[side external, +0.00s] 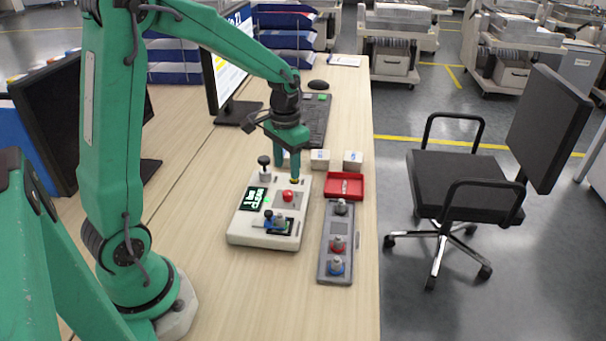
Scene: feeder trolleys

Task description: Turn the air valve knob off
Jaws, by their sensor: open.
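A beige control box (262,238) stands on the desk with a lit green display (255,198). It carries a black ball-topped lever (264,161), a red button (288,196) and blue-topped fittings (275,221) on a dark plate. A small yellow and dark part (294,181) shows at its far right corner. I cannot tell for certain which of these is the air valve knob. My gripper (288,168) is open and points down over the far right of the box. One finger hides part of the yellow part; whether they touch is unclear.
Right of the box lie a grey tray (336,222) with several knobbed pieces and a red bin (333,192). Small white boxes (320,159) stand behind them. A keyboard (315,115) and a monitor (228,75) are farther back. The desk in front of the box is clear.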

